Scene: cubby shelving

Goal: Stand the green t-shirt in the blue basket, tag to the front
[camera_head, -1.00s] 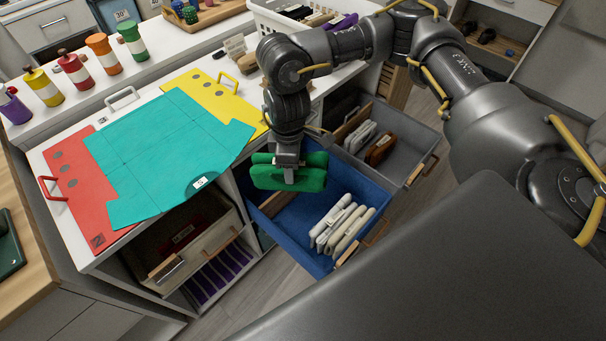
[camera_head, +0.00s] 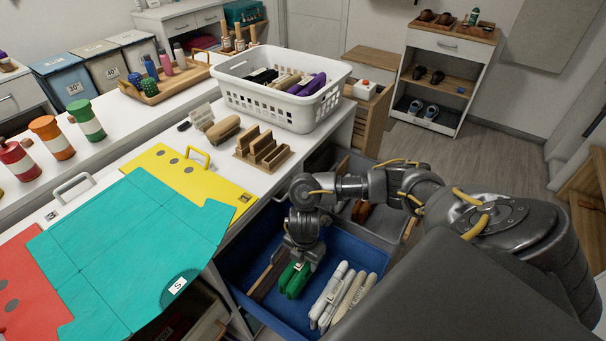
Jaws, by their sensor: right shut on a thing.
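The green t-shirt (camera_head: 293,281) is folded into a small bundle and stands roughly upright inside the blue basket (camera_head: 345,246). My right gripper (camera_head: 298,265) is above it, pointing down and shut on its top edge. The shirt is left of the folded white garments (camera_head: 340,297) that stand in the same basket, with a gap between. Whether it rests on the basket floor and which way its tag faces I cannot tell. My left gripper is out of view.
A brown wooden piece (camera_head: 270,275) leans in the basket just left of the shirt. A white laundry basket (camera_head: 285,100) stands on the counter behind; a grey drawer (camera_head: 349,213) adjoins the blue basket.

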